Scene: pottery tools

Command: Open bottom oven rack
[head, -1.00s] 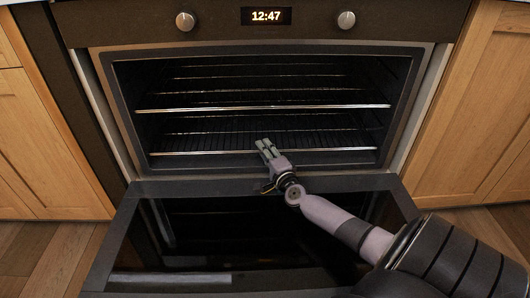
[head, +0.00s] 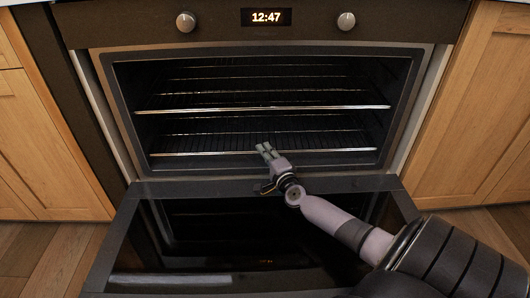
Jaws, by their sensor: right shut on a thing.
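The oven (head: 264,48) stands ahead in the head view with its door (head: 205,281) folded down. The bottom rack (head: 205,153) lies inside the cavity, its bright front bar running across near the lower opening. My right gripper (head: 264,149) reaches over the open door from the lower right. Its fingers are shut on the front bar of the bottom rack, near the middle. The fingers cover a small part of the bar. My left gripper is not in view.
The upper rack (head: 205,109) sits above the bottom one, inside the oven. The open door spreads below my right arm. Wooden cabinets stand close on the left (head: 40,140) and right (head: 480,120). Wooden floor shows at both lower corners.

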